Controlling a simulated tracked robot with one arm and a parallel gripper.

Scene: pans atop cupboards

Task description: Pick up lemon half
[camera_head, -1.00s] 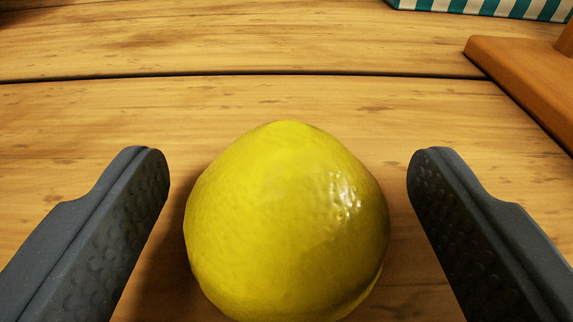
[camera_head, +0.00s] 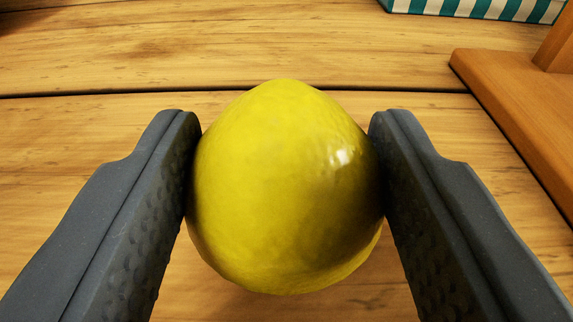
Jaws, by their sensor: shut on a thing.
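The lemon half (camera_head: 287,190) is yellow, with its rounded peel facing me, in the middle of the head camera view. My gripper (camera_head: 286,125) has one dark grey finger on each side of it, both touching its sides. The gripper is shut on the lemon half. The cut face is hidden from this view. A shadow shows on the wood below it, and the lemon half seems to be a little above the surface, though the gap is hard to judge.
A wooden table of planks (camera_head: 90,60) lies below, with a dark seam across it. A brown wooden stand (camera_head: 515,120) is at the right. A teal-and-white striped item (camera_head: 475,8) is at the top right. The left side is mostly clear.

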